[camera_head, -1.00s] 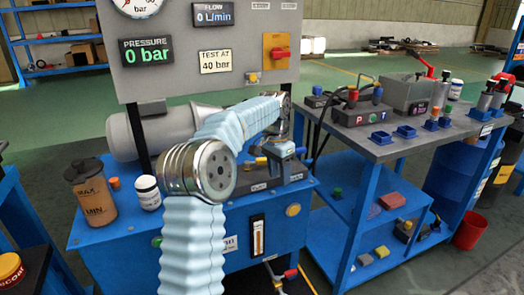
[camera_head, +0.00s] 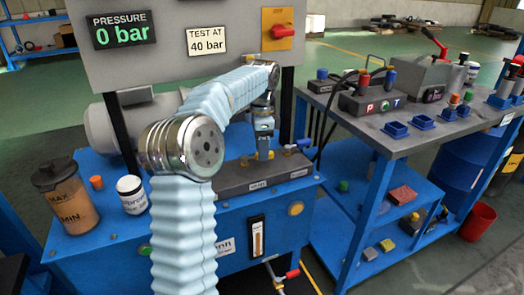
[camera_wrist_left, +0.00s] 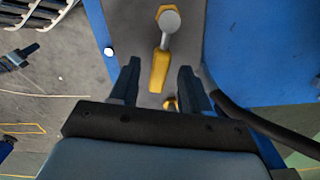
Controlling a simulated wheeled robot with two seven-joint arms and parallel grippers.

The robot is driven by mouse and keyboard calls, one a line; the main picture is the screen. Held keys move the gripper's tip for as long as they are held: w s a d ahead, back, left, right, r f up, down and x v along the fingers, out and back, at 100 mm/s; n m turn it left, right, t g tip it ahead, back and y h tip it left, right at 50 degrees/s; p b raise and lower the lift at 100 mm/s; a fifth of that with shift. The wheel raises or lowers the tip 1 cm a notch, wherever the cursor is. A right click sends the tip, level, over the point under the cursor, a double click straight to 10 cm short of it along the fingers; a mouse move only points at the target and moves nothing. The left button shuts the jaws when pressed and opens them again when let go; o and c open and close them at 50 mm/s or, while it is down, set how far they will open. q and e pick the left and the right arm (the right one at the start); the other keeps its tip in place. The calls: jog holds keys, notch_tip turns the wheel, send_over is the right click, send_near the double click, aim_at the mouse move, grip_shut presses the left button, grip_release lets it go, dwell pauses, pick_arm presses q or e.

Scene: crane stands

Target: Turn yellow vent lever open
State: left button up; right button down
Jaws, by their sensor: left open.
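The yellow vent lever (camera_wrist_left: 159,70) shows in the left wrist view on a grey pivot, its handle pointing down the picture between my fingers. Part of it shows as a small yellow piece in the head view (camera_head: 246,161), on the dark valve block with a "VENT" label. My left gripper (camera_wrist_left: 158,75) is open, one finger on each side of the handle with a gap on both sides. In the head view my left gripper (camera_head: 264,152) points down over the block and hides part of the lever. My right gripper is not in view.
A blue-handled lever (camera_head: 303,143) sits on the block's right end. The gauge panel (camera_head: 160,62) stands behind. An oil jug (camera_head: 68,198) and a white tub (camera_head: 132,195) stand on the left of the blue bench. A dark hose (camera_wrist_left: 265,120) runs near the right finger.

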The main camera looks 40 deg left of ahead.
pick_arm(q)
jog(key=shift+f, duration=0.4)
grip_shut()
jog(key=shift+s, duration=0.1)
